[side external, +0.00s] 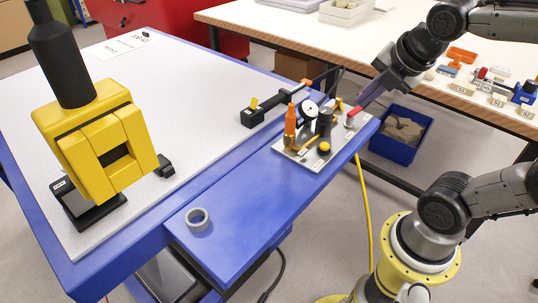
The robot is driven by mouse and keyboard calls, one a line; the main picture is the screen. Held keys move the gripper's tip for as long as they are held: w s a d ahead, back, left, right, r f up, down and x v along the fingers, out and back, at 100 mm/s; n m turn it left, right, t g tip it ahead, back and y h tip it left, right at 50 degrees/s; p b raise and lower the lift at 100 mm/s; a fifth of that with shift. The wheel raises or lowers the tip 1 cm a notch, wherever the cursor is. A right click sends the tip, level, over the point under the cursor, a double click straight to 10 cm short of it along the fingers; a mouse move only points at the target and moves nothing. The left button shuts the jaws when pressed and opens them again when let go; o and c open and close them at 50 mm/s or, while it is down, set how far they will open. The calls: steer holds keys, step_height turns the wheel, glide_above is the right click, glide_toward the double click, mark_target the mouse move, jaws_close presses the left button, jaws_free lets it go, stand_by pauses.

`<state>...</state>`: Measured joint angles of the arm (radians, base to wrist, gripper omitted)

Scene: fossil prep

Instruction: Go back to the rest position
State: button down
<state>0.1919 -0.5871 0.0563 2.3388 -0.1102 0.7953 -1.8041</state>
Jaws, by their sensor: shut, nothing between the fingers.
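My gripper (364,103) is at the right of centre, at the end of the dark wrist that reaches down from the top right. Its narrow fingers point down and left, over the right end of the blue bench's lower shelf. The fingers look closed and nothing shows between them. The fingertips are close to a red-tipped part (354,112) on a small metal plate (296,153). I cannot tell whether they touch it.
The plate carries an orange bottle (290,126), a round gauge and a dark cylinder. A tape ring (197,219) lies on the blue shelf (240,212). A tall yellow-and-black device (146,132) stands left. A blue bin (384,150) sits below. A white table (320,36) holds small parts.

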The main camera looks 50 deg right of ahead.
steer(key=s+a+f+m+y, duration=0.2)
steer(key=s+a+m, duration=0.3)
steer(key=m, duration=1.1)
steer(key=shift+s+a+f, duration=0.3)
steer(key=shift+s+a, duration=0.1)
steer(key=shift+a, duration=0.15)
steer(key=c, duration=1.6)
jaws_free()
steer(key=m, duration=0.2)
steer(key=shift+s+f+m, duration=0.1)
steer(key=shift+m, duration=0.2)
steer(key=c, duration=0.8)
jaws_free()
steer(key=shift+m, duration=0.4)
steer(key=shift+c, duration=0.2)
steer(key=shift+o, duration=0.4)
steer(key=shift+s+m, duration=0.15)
steer(key=shift+m, duration=0.15)
steer(key=w+d+r+m+g, duration=0.3)
steer(key=w+d+r+m, duration=0.6)
steer(key=w+m, duration=0.25)
steer(key=m+g, duration=0.3)
steer(key=m, duration=0.4)
glide_above(358, 108)
step_height(358, 108, down, 7)
step_height(358, 108, down, 13)
steer(key=shift+f, duration=0.15)
